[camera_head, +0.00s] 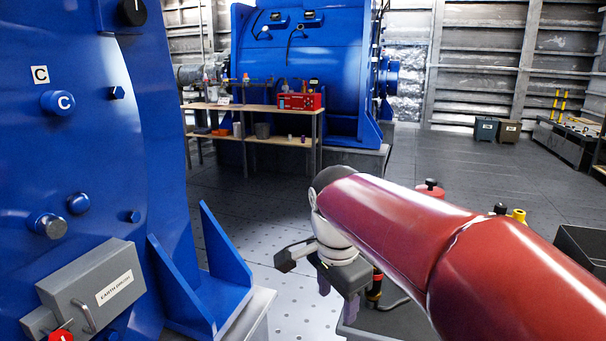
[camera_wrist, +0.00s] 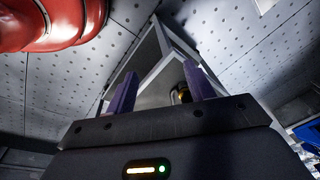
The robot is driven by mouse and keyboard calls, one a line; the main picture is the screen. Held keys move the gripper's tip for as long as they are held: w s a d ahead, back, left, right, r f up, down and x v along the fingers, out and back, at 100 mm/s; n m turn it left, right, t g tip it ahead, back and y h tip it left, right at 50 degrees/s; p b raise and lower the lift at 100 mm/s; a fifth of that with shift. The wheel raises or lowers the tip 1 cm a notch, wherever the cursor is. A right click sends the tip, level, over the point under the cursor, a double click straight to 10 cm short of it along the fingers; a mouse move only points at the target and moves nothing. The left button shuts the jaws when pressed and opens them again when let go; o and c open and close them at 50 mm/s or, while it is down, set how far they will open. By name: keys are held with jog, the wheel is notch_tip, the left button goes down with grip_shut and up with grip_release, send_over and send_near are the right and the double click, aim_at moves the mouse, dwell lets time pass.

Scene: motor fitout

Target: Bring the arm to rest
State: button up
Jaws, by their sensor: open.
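My arm, with a large red link, reaches from the lower right of the head view toward the middle. My gripper (camera_head: 337,296) hangs at its far end, with purple fingers pointing down beside the blue machine's foot. In the wrist view my gripper (camera_wrist: 160,88) shows two purple fingers set well apart, with nothing held between them. A grey frame or shelf edge lies beyond the fingers there. A small dark and yellowish round thing (camera_wrist: 181,94) shows behind the right finger; I cannot tell what it is.
A blue machine (camera_head: 120,150) with a grey box (camera_head: 95,285) stands close on the left. A wooden bench (camera_head: 255,107) with a red case (camera_head: 299,101) stands before another blue machine (camera_head: 300,60). A black bin (camera_head: 582,245) is at right. The floor beyond my arm is open.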

jog(key=s+d+f+n+t, duration=0.2)
jog(key=s+d+n, duration=0.2)
jog(key=s, duration=0.3)
jog(key=s+d+f+n+t, duration=0.1)
jog(key=s+d+f+n, duration=0.1)
jog(key=s+d+n, duration=0.3)
jog(key=shift+s+d+f+n+t+y, duration=0.2)
jog(key=shift+s+f+n+t+y, duration=0.15)
jog(key=shift+s+n, duration=0.7)
jog(key=shift+s+d+f+n, duration=0.15)
jog(key=shift+s+f+n, duration=0.1)
jog(key=shift+s, duration=0.15)
